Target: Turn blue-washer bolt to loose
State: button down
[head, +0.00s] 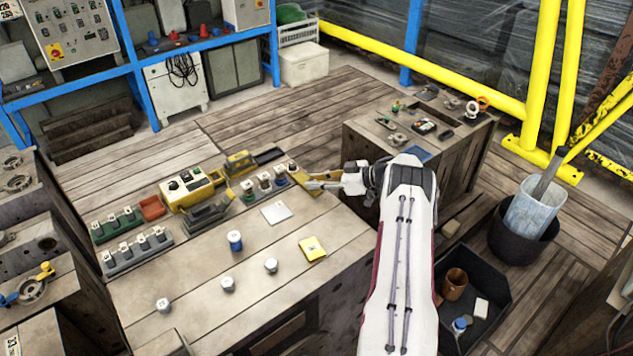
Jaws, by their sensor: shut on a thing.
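A strip of several bolts (264,181) with white, marked heads and coloured bases stands near the back right of the workbench (190,275). Red and green show among the bases.
Two more bolt strips (137,252) stand at the left. A yellow box (190,188) is behind. A second bench (370,145) stands behind my arm.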

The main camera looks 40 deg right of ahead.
jog(key=shift+f+n+g+y, duration=0.1)
jog(key=shift+n+g+y, duration=0.6)
jog(key=shift+n, duration=0.1)
dwell(0.6)
jog(key=c, duration=1.8)
grip_release()
jog(key=shift+w, duration=0.1)
jog(key=shift+c, duration=0.2)
jog(key=shift+d, duration=0.1)
jog(key=shift+v, duration=0.8)
jog(key=v, duration=1)
jog(key=shift+s, duration=0.25)
jog(key=shift+d, duration=0.1)
